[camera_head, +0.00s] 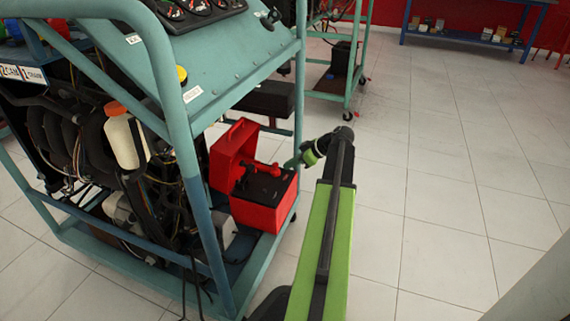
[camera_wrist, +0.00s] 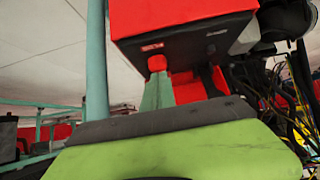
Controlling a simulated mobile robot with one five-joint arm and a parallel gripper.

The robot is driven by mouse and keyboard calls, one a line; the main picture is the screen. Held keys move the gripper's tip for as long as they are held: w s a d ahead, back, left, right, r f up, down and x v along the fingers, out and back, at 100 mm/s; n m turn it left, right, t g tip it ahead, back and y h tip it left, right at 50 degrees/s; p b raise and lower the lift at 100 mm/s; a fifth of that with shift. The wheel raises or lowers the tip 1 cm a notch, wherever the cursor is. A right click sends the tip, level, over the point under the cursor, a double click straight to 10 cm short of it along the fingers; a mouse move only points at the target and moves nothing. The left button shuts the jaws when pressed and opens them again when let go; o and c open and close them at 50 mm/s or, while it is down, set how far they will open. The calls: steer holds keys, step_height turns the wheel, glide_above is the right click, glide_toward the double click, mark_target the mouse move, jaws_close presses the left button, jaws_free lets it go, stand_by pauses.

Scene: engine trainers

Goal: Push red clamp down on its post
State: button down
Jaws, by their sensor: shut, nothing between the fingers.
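The red clamp (camera_head: 273,169) is small and sits over the black top of a red battery box (camera_head: 262,214). In the wrist view a red piece that looks like the clamp (camera_wrist: 157,63) is at the tip of my gripper (camera_wrist: 156,82), against the dark battery top (camera_wrist: 200,42). They seem to touch, but I cannot tell for sure. In the head view my gripper (camera_head: 293,162) reaches in from the right, just beside the clamp. Its teal fingers are together, with nothing between them. The post is hidden, so the clamp's seating on it cannot be seen.
The box's red lid (camera_head: 233,145) stands open at the left. The box rests on the lower shelf of a teal engine trainer frame (camera_head: 262,262), whose upright passes close by. Engine parts and hoses (camera_head: 125,175) crowd the left. Tiled floor (camera_head: 430,200) at the right is clear.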

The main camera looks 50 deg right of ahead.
steer(key=p+v, duration=0.8)
steer(key=v, duration=0.5)
steer(key=shift+s+r, duration=0.25)
steer(key=shift+s, duration=0.05)
